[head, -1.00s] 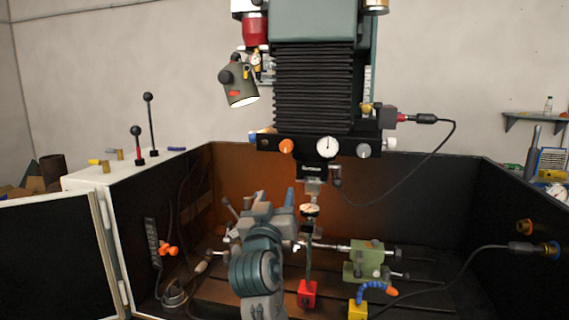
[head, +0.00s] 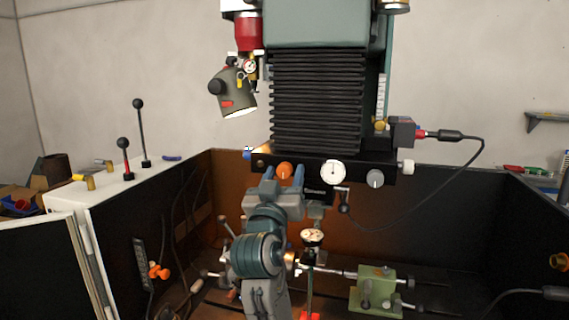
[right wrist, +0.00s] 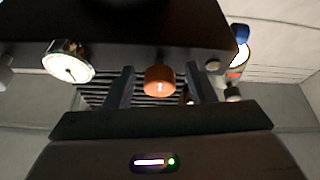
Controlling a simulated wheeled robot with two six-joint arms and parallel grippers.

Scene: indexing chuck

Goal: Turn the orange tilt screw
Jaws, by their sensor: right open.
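The orange tilt screw (head: 285,170) is a round knob on the front of the black head bar (head: 313,174). In the right wrist view the screw (right wrist: 160,79) shows a small pale mark on its face. My right gripper (head: 284,172) is raised to the bar with its fingers upright. In the right wrist view my right gripper (right wrist: 158,87) is open, one finger on each side of the screw, with a gap visible on both sides. I cannot tell how deep the screw sits between the fingers. My left gripper is not in view.
A white dial gauge (head: 333,172) and a grey knob (head: 375,178) sit on the bar right of the screw. A crank handle (head: 343,202) hangs below. A lamp (head: 234,92) is at upper left. A dial indicator (head: 312,237) and green block (head: 376,288) stand below.

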